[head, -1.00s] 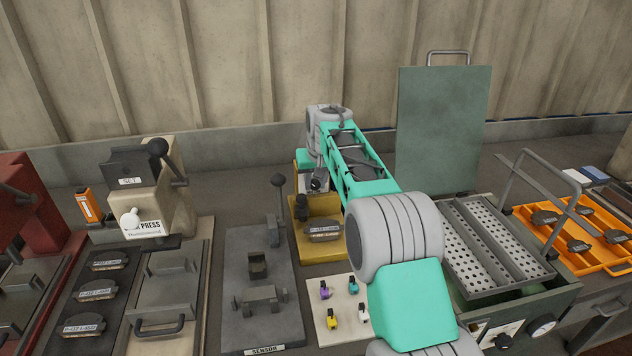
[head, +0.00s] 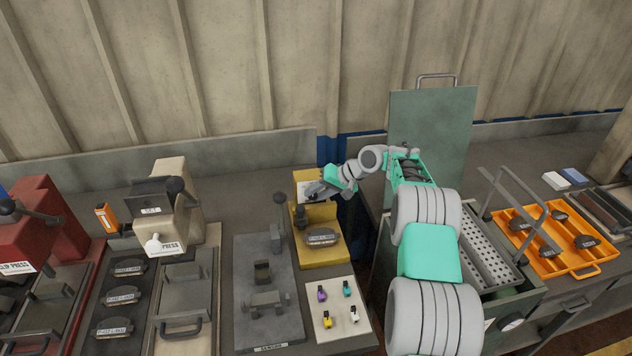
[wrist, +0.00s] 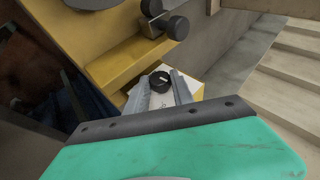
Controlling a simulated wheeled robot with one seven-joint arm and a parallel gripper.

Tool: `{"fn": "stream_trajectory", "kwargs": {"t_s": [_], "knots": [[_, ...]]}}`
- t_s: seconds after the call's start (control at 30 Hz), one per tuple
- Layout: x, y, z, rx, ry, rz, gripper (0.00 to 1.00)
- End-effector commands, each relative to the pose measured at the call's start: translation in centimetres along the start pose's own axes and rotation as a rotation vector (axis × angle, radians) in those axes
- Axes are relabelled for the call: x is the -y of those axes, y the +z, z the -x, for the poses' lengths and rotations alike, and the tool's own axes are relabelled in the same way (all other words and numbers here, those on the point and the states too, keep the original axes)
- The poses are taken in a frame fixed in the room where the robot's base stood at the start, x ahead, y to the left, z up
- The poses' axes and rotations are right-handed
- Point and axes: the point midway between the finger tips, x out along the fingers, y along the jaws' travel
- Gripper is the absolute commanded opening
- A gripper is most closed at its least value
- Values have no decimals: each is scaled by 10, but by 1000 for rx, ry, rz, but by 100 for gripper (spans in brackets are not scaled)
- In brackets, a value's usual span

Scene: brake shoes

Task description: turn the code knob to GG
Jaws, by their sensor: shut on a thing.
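The code knob (wrist: 160,81) is a small dark round knob with a pale mark, on a white plate (wrist: 190,88) of the yellow machine (wrist: 115,62). In the wrist view my gripper (wrist: 160,84) has one finger on each side of the knob and is shut on it. The letters around the knob are too small or covered to read. In the head view the yellow machine (head: 320,254) stands mid-table, and my gripper (head: 318,191) reaches its upper back part from the right. My gripper partly hides the plate there, and the knob cannot be made out.
A grey sensor fixture (head: 250,320) stands left of the yellow machine. A pale board (head: 338,335) with small coloured pieces lies in front. A green box with a raised lid (head: 432,130) and an orange tray (head: 582,266) are at the right.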

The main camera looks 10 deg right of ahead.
Motion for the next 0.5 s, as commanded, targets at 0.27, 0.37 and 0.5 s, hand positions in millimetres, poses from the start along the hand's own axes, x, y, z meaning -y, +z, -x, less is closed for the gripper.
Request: {"fn": "stream_trajectory", "kwargs": {"t_s": [0.27, 0.37, 0.5], "knots": [[-1, -2, 1, -4, -95, -38, 0], [-2, -2, 0, -4, -110, -43, 0], [-2, -2, 0, -6, -117, -44, 0]]}}
